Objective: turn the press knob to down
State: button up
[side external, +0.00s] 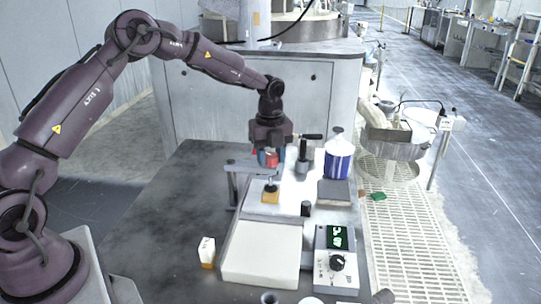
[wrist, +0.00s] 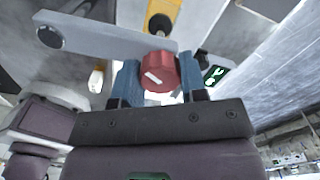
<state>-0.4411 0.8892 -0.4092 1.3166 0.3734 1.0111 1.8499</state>
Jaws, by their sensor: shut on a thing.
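The press knob (wrist: 160,68) is a red round knob with a white pointer mark, on a grey press arm (wrist: 105,38) in the wrist view. My gripper (wrist: 158,78) has its two blue fingers on either side of the knob, shut on it. In the side view my gripper (side external: 270,157) points down over the press, and a bit of the red knob (side external: 271,159) shows between the fingers. Below the press arm a dark plunger (side external: 270,184) stands above a yellow block (side external: 270,197). Any label for the down setting is not readable.
A control box (side external: 322,270) with a green display and a black dial stands at the front right of the white platform (side external: 262,255). A white and blue jar (side external: 338,158) stands close to the right of my gripper. A small white bottle (side external: 206,250) stands left. The dark table's left side is clear.

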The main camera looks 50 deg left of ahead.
aim_at(271, 155)
jog(key=shift+m, duration=0.5)
jog(key=o, duration=0.9)
jog(key=shift+o, duration=0.2)
jog(key=shift+r, duration=0.1)
notch_tip(271, 155, up, 13)
